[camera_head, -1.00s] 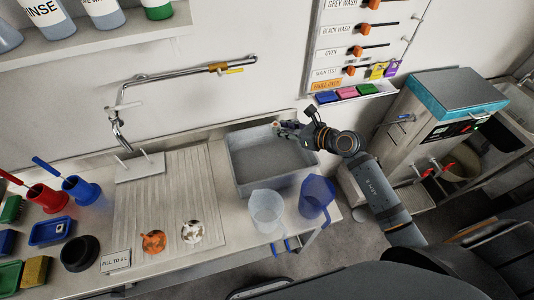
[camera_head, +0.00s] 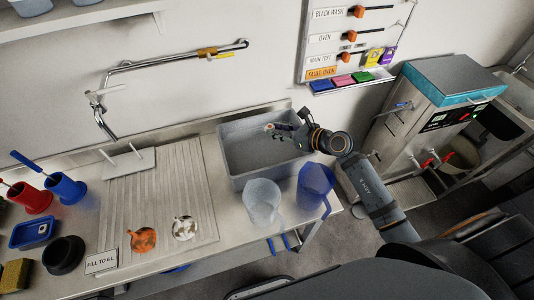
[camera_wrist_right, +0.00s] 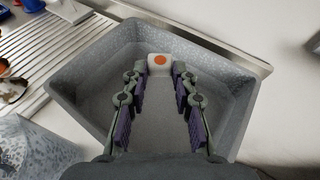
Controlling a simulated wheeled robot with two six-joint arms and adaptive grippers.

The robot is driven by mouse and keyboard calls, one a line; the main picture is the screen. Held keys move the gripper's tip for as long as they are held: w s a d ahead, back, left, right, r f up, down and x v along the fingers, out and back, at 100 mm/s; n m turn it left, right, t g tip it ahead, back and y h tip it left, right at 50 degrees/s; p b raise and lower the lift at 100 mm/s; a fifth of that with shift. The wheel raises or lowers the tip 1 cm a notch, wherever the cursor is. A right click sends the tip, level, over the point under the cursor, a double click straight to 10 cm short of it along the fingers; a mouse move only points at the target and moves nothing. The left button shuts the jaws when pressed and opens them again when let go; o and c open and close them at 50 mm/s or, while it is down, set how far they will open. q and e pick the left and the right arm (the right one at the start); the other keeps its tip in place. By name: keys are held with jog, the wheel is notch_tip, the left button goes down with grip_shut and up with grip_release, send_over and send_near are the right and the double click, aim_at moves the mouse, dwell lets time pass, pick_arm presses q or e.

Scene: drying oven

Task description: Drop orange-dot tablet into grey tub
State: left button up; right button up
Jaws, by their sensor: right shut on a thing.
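The orange-dot tablet (camera_wrist_right: 161,63) is white with a round orange spot on its face. My right gripper (camera_wrist_right: 160,72) is shut on it, with the tablet between the fingertips. The grey tub (camera_head: 231,166) stands on the counter beside the ribbed draining board. My right gripper (camera_head: 270,128) is over the tub's opening in the head view, and the tub's wall (camera_wrist_right: 80,98) surrounds it in the wrist view. The tablet's exact height above the tub floor is hard to tell. The tub looks empty inside. My left gripper does not show.
A clear jug (camera_head: 262,202) and a blue jug (camera_head: 315,188) stand just in front of the tub. The draining board (camera_head: 160,190) holds an orange piece (camera_head: 143,239) and a white piece (camera_head: 184,228). A tap (camera_head: 104,125) rises behind the board.

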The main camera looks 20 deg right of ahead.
jog(key=o, duration=0.9)
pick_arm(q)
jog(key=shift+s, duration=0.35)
pick_arm(e)
jog(key=shift+s, duration=0.1)
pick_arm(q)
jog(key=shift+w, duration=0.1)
pick_arm(e)
jog(key=v, duration=0.7)
jog(key=shift+s+d, duration=0.1)
jog(key=shift+r, duration=0.1)
